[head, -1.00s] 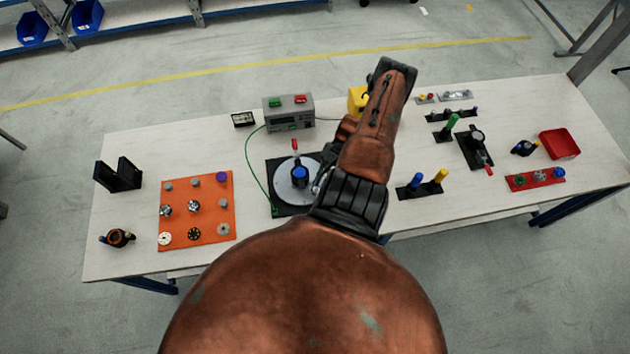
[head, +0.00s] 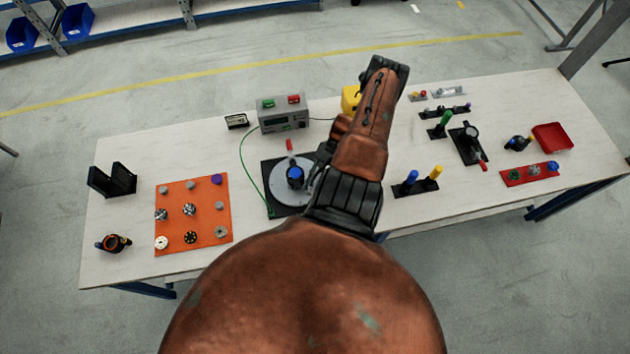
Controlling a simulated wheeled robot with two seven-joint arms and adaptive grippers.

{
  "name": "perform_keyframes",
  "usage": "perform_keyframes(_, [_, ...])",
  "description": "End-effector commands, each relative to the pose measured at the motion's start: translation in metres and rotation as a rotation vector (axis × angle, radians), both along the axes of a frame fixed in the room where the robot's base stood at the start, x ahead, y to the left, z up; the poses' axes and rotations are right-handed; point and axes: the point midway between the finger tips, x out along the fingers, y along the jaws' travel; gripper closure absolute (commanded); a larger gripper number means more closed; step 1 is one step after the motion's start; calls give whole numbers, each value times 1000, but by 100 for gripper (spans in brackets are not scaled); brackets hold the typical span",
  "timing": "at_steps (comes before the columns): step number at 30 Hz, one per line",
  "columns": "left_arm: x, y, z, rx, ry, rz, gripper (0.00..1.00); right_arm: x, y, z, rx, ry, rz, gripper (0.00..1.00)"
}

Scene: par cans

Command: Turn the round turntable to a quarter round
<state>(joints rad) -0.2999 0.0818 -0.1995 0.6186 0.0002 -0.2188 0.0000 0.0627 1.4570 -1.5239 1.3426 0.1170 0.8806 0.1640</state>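The round turntable (head: 277,198) is a light grey disc on a black square base at the middle of the table. A blue-topped black knob (head: 295,175) stands on the disc. A red-tipped handle (head: 289,145) shows at the disc's far side. One of my brown arms reaches over the table and hides the turntable's right part. A dark piece at the disc's right edge, probably my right gripper (head: 323,156), is mostly hidden behind that arm. I cannot tell whether it touches the disc or how its fingers stand. My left gripper is not seen.
A grey box with green and red buttons (head: 284,113) stands behind the turntable, with a green cable. An orange board (head: 207,208) with knobs lies left. A black stand with blue and yellow handles (head: 416,190) is right of my arm. A red tray (head: 552,138) is far right.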

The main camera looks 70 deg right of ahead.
Motion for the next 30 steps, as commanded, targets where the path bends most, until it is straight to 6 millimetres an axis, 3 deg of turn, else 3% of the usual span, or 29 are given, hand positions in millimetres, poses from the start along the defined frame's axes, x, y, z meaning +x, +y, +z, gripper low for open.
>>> perform_keyframes(5, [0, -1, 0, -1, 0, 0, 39, -3, -15, 13, -5, 0, -1, 67])
perform_keyframes(18, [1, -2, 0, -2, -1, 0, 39, -16, -72, 73, -4, 0, -1, 67])
perform_keyframes(30, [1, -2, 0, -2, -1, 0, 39, -18, -83, 84, -1, 0, -1, 67])
